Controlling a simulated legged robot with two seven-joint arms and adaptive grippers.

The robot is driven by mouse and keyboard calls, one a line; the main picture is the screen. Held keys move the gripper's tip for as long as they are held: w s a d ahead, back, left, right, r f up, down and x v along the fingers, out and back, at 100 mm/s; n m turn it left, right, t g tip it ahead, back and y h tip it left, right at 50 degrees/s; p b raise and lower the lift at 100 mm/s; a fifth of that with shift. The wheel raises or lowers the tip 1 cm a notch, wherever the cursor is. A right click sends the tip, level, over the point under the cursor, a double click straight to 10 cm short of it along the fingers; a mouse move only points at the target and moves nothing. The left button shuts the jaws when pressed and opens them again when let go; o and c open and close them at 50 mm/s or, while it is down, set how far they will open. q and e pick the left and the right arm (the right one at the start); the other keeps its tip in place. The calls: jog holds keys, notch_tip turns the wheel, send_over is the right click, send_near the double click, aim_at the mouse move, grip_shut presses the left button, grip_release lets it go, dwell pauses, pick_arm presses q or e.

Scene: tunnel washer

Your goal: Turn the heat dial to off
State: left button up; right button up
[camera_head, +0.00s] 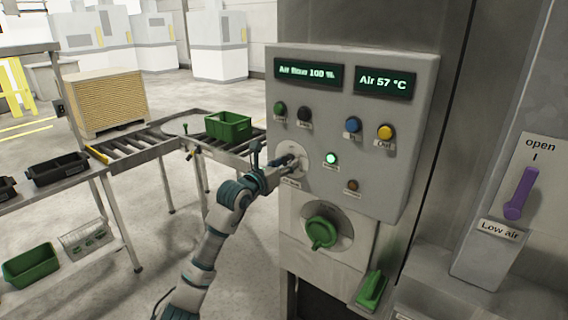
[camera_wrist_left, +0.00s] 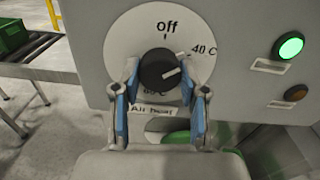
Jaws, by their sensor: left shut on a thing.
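The heat dial is a black round knob (camera_wrist_left: 158,69) on a white disc marked off at the top, 40 C at the right and a partly covered mark below. Its white pointer line points right, near the 40 C side and away from off. The label below reads Air heat. My left gripper (camera_head: 290,164) is at the dial in the head view, hiding most of it. In the left wrist view its two blue-padded fingers stand either side of the knob, shut on it. My right gripper is not in view.
The grey panel (camera_head: 415,150) carries displays reading Air flow 100 % and Air 57 °C, several buttons and a lit green lamp (camera_head: 331,158). A green rotary handle (camera_head: 321,232) sits below. A purple lever (camera_head: 520,193) is at the right. A roller conveyor (camera_head: 135,148) stands left.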

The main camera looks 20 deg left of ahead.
pick_arm(q)
jog(key=shift+r+n, duration=0.3)
jog(key=shift+n, duration=0.2)
jog(key=n+p, duration=0.2)
jog(key=n, duration=0.1)
jog(key=n+p, duration=0.2)
jog(key=n, duration=0.2)
jog(key=shift+a+r+n, duration=0.15)
jog(key=shift+n, duration=0.15)
jog(key=shift+n+p, duration=0.7)
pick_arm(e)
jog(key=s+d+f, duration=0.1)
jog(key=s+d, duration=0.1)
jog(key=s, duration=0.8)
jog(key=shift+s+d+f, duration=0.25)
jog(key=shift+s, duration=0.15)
pick_arm(q)
jog(key=o, duration=0.9)
jog(key=shift+c, duration=0.2)
jog(key=shift+o, duration=1.4)
jog(key=shift+w+f, duration=0.1)
jog(key=shift+f, duration=0.2)
jog(key=shift+a, duration=0.1)
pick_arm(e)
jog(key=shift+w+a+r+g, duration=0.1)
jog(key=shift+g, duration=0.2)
pick_arm(q)
jog(key=shift+f, duration=0.1)
